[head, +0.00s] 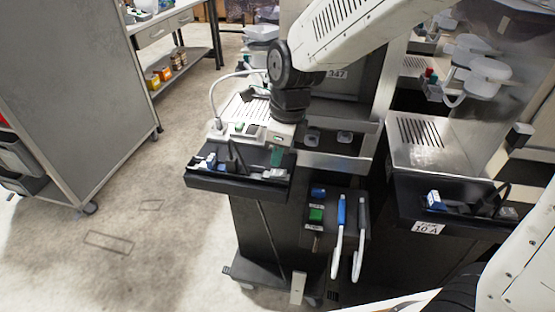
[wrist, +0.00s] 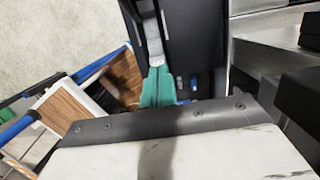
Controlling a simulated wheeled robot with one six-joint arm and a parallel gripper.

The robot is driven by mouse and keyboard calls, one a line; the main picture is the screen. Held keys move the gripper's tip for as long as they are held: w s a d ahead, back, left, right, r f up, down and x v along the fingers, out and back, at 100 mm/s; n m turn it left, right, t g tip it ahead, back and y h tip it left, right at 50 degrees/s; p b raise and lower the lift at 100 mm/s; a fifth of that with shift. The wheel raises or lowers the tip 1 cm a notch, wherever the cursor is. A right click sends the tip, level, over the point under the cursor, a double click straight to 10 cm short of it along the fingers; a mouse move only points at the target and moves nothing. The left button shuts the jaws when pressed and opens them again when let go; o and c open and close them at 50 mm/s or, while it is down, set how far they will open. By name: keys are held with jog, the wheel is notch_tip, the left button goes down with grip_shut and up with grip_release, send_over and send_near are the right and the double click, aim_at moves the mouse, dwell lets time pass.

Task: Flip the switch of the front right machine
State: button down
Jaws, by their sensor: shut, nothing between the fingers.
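The machine at the right (head: 420,142) has a sloped, slotted metal top. A black box (head: 400,200) on its front carries a small blue-and-white part (head: 434,199) and a dark lever-like piece; I cannot tell which is the switch. A label (head: 428,228) reading "10 A" is below. My gripper (head: 276,156) has green fingertips and is shut and empty, over the black tray of the middle machine (head: 232,180), left of the right machine. In the wrist view its teal fingers (wrist: 158,88) are together, with small blue parts (wrist: 187,83) just to their right on a dark panel.
Blue and grey handles (head: 339,235) hang below the middle machine, beside a green block (head: 316,214). A grey cabinet (head: 75,95) stands at the left, and a shelf table (head: 165,35) is behind it. The concrete floor at the lower left is clear.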

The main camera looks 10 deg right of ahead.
aim_at(271, 172)
notch_tip(271, 172, up, 12)
jog(key=a, duration=0.1)
jog(key=shift+w+a, duration=0.35)
jog(key=shift+a, duration=0.05)
jog(key=s+d+f+n+h, duration=0.1)
jog(key=s+d+n, duration=2)
jog(key=n, duration=0.1)
jog(key=shift+f+t+h, duration=0.25)
jog(key=shift+t+h, duration=0.05)
jog(key=shift+t, duration=0.1)
